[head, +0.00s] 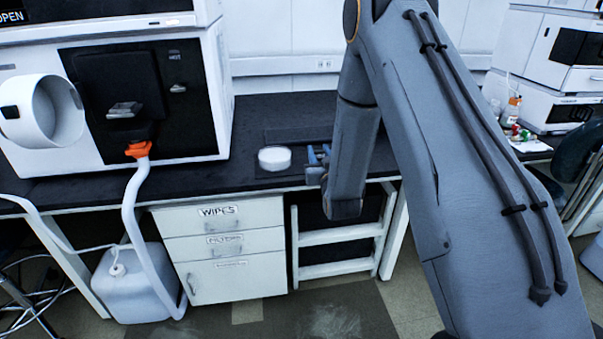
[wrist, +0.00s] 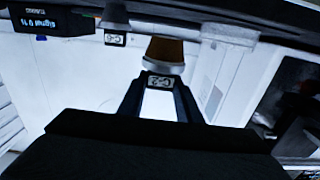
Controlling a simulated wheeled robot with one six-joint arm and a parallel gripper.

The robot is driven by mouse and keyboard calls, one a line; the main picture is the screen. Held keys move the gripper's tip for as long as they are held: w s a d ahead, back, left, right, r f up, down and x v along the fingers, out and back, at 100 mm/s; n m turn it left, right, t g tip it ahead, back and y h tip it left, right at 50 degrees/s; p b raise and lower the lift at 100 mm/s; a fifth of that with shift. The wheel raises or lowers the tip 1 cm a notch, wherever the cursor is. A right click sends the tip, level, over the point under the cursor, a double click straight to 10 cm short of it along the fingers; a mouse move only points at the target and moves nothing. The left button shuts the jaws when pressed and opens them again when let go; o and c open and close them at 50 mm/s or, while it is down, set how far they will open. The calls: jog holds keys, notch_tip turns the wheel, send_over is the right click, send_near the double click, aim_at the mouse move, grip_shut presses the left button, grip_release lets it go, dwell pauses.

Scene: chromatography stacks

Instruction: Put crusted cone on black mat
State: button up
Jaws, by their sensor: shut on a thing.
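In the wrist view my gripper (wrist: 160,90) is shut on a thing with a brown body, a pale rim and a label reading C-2. I take this to be the crusted cone (wrist: 165,52). In the head view my gripper (head: 319,158) is low over the front part of the dark bench, partly hidden by my arm. The cone cannot be made out there. A dark flat patch that looks like the black mat (head: 298,133) lies on the bench behind my gripper; its edges are faint against the dark top.
A large white instrument (head: 195,75) fills the left side of the bench. Drawers (head: 228,262) are below. Another labelled item, C-6 (wrist: 115,38), shows in the wrist view.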

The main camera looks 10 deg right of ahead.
notch_tip(320, 180, up, 6)
jog(key=b, duration=0.8)
send_over(304, 161)
jog(key=s+d, duration=0.3)
jog(key=shift+w+f+p, duration=0.1)
jog(key=shift+f+p, duration=0.2)
jog(key=shift+f, duration=4.3)
jog(key=o, duration=1.2)
jog(key=shift+f, duration=0.15)
